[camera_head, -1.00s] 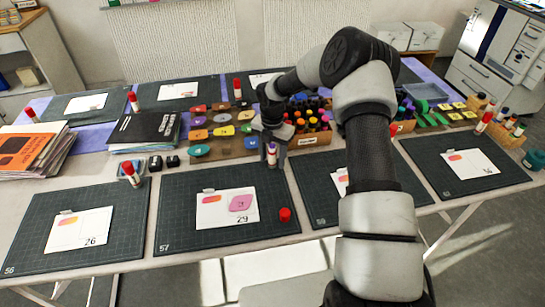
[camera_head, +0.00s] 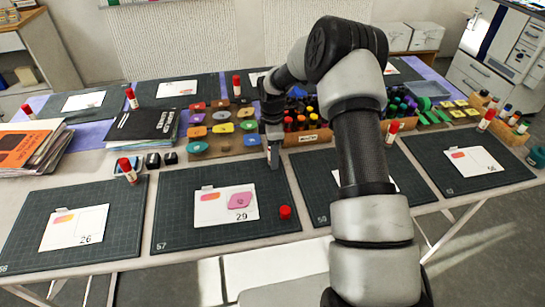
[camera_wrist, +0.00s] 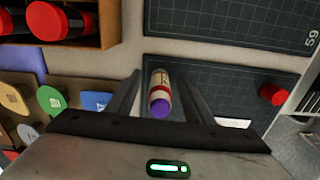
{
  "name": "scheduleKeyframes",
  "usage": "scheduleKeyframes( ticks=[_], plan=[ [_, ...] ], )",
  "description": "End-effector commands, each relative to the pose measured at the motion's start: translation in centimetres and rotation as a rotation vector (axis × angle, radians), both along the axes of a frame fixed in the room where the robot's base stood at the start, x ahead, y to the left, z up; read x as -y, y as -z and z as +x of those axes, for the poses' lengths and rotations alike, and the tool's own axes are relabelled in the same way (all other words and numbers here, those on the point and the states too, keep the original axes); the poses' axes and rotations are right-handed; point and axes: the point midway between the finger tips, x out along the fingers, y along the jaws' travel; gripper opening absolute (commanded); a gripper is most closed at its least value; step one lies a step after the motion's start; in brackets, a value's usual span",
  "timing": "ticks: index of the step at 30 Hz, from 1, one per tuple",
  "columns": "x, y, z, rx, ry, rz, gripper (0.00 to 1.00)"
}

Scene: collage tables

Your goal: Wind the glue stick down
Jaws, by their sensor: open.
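The glue stick (camera_wrist: 157,84) shows in the wrist view as a pale tube with a red band and a bare purple end that faces my camera. It stands between the two fingers of my gripper (camera_wrist: 161,92), with a gap visible on each side. My gripper is open around it. In the head view my gripper (camera_head: 273,163) points down at the back right of the mat marked 57 (camera_head: 180,232), and it hides most or all of the stick. A loose red cap (camera_head: 285,212) lies at the right of that mat, and also shows in the wrist view (camera_wrist: 272,94).
A card marked 29 (camera_head: 211,209) with a pink shape lies on the same mat. Behind my gripper are a board of coloured shapes (camera_head: 224,141) and wooden trays of bottles (camera_head: 306,137). Other capped glue sticks (camera_head: 127,168) stand around the table.

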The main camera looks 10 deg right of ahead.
Motion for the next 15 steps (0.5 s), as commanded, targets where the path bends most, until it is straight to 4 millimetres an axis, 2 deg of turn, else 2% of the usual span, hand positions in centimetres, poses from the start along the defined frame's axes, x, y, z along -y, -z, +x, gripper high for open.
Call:
scheduleKeyframes(
  ticks=[3, 6, 15],
  plan=[
    [-0.04, 0.16, 0.00, 0.001, 0.221, -0.001, 0.47],
    [0.00, 0.06, -0.02, 0.001, 0.340, 0.000, 0.47],
    [0.02, -0.04, -0.03, 0.000, 0.382, 0.000, 0.47]
  ],
)
